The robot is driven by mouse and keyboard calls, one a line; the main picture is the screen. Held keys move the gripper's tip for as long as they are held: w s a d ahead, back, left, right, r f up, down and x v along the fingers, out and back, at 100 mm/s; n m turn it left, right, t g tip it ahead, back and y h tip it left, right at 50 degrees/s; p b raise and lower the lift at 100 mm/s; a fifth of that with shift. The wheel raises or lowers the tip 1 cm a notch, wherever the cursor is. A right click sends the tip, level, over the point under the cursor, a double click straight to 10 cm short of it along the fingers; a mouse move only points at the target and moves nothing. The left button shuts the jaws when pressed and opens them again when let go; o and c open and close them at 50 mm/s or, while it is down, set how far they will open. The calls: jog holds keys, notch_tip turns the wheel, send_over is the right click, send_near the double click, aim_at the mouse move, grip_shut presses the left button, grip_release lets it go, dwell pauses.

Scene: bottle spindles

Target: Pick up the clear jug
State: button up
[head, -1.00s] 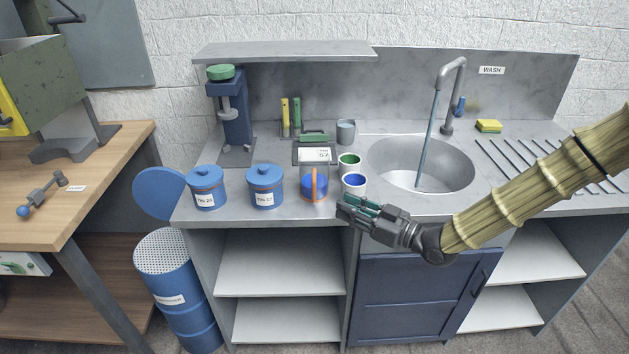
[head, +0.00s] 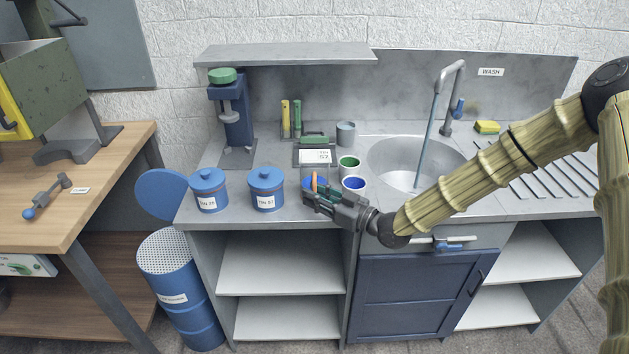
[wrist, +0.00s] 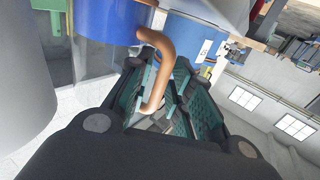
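The clear jug (head: 306,183) holds blue liquid and has an orange handle. It stands on the grey counter near the front edge, mostly hidden behind my gripper in the head view. In the wrist view, the jug (wrist: 103,20) is at the upper left, and its orange handle (wrist: 165,48) reaches down between the two teal finger pads. My gripper (head: 309,194) is at the handle side of the jug. In the wrist view, the gripper (wrist: 158,78) is open, with a gap around the handle.
Two blue lidded tins (head: 266,190) stand left of the jug. A scale (head: 315,157) sits behind, and the sink (head: 395,165) with running water is further right.

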jog(key=shift+w+a, duration=0.15)
grip_shut()
jog(key=shift+r, duration=0.1)
jog(key=shift+r+b, duration=0.5)
jog(key=shift+r, duration=0.6)
jog(key=s+r+b, duration=0.2)
jog(key=s+b, duration=0.1)
jog(key=s, duration=1.3)
jog(key=shift+r+b, duration=0.3)
jog(key=shift+r, duration=0.05)
